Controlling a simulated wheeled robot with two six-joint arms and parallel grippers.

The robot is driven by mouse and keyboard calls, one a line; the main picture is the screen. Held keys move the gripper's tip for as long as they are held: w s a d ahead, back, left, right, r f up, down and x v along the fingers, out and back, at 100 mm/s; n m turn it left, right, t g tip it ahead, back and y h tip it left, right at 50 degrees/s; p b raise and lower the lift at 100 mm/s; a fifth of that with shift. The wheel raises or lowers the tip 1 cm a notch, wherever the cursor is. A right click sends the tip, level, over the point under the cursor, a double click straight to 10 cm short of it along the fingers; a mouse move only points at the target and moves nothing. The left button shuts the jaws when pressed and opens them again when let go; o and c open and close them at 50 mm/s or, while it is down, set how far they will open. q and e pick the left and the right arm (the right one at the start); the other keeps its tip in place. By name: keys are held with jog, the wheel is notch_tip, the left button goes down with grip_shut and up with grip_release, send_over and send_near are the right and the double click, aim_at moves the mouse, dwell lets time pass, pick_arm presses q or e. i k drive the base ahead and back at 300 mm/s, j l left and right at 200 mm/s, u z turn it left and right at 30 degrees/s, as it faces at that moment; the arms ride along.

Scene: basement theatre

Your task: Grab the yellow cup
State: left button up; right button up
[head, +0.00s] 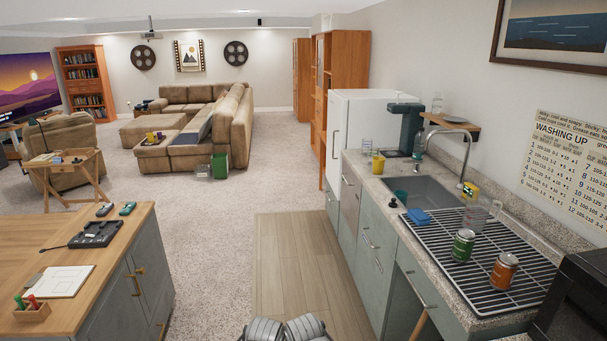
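A small yellow cup (378,164) stands upright on the speckled counter (365,180), at its far end near the white fridge. A clear glass (367,146) stands just behind it to the left. The cup is at a distance from me and nothing touches it that I can see. Neither of my grippers can be made out in the head view.
Grey ribbed shapes (285,329) are cut off at the bottom edge; I cannot tell what they are. A sink (425,191) and a rack (480,262) with two cans are on the right. A wooden-topped cabinet (120,238) stands left. Wooden floor (300,260) between is clear.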

aim_at(378, 162)
jog(key=i, duration=3.05)
jog(key=i+l, duration=0.1)
jog(key=l, duration=0.2)
jog(key=i+l, duration=0.1)
jog(key=l, duration=0.2)
